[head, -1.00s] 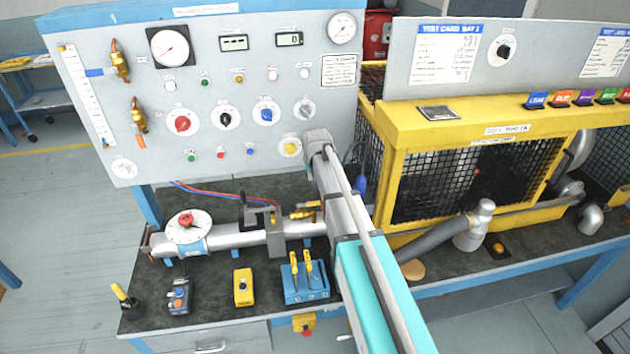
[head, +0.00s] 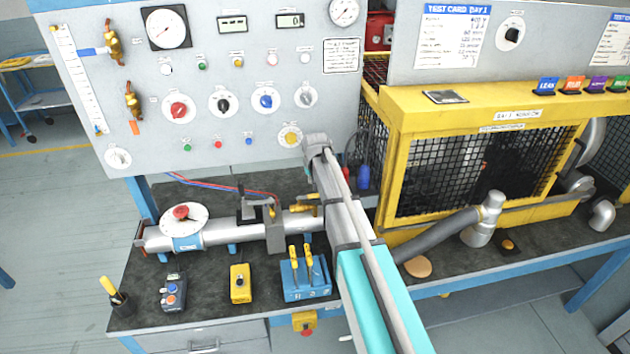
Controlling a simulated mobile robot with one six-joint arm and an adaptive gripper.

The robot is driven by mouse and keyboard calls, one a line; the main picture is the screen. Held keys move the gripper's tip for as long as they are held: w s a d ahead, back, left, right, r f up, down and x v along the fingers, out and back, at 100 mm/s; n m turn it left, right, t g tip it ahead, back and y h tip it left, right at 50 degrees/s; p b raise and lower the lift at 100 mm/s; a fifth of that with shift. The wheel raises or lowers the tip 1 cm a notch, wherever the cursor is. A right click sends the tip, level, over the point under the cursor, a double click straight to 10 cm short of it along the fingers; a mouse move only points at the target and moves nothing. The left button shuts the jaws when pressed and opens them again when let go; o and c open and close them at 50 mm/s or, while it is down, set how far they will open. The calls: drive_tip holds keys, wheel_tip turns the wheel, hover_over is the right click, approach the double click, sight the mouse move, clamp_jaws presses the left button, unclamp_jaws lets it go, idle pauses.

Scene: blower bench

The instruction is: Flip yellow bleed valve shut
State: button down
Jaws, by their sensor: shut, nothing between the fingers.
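A yellow lever-like fitting (head: 304,203), which looks like the bleed valve, sits on the silver pipe (head: 215,235) just left of my arm. Its right part is close to or behind the arm, and its exact lever angle is too small to tell. My arm reaches up from the lower right and its visible end stands in front of the lower right of the panel. My gripper does not show; its fingers are hidden behind the arm. I cannot tell whether anything touches the valve. A separate round yellow knob (head: 290,136) is on the panel above.
The grey gauge panel (head: 130,80) rises behind the pipe. The yellow mesh-sided enclosure (head: 410,135) stands right of my arm. A blue holder (head: 305,287) with yellow-handled tools, a yellow box (head: 241,283) and a grey button box (head: 173,292) lie in front of the pipe.

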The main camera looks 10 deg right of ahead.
sight(314, 196)
drive_tip(key=shift+s+f+b, duration=0.25)
drive_tip(key=shift+s+f, duration=0.15)
drive_tip(key=shift+s, duration=0.5)
drive_tip(key=shift+s+f+b, duration=0.2)
drive_tip(key=shift+s+f, duration=0.15)
drive_tip(key=shift+s, duration=0.5)
